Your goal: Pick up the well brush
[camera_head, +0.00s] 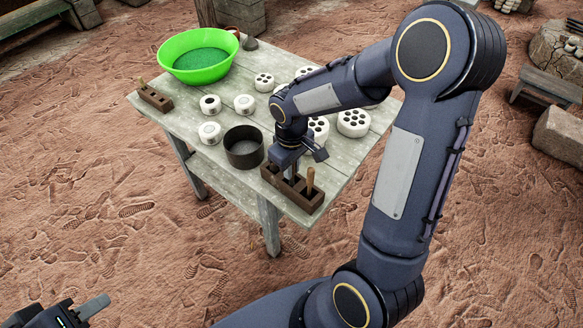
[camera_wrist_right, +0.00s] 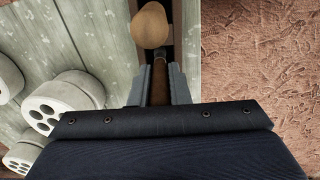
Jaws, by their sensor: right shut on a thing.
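A dark wooden rack (camera_head: 270,175) stands at the near right edge of the table, and it also shows in the right wrist view (camera_wrist_right: 177,40). My right gripper (camera_head: 289,170) reaches down into it. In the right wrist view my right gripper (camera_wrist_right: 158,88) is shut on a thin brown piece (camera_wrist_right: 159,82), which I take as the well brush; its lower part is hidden. A wooden handle (camera_head: 310,178) stands upright in the rack beside the gripper; a rounded wooden end (camera_wrist_right: 150,26) shows just beyond the fingers. My left gripper (camera_head: 92,308) is at the bottom left, away from the table, partly cut off.
The table (camera_head: 215,165) also holds a dark round pot (camera_head: 244,147), several white pieces with holes (camera_head: 354,123), a green basin (camera_head: 199,55) and a second wooden rack (camera_head: 155,97) at the left. White pieces are close left of the fingers in the wrist view. Open ground surrounds the table.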

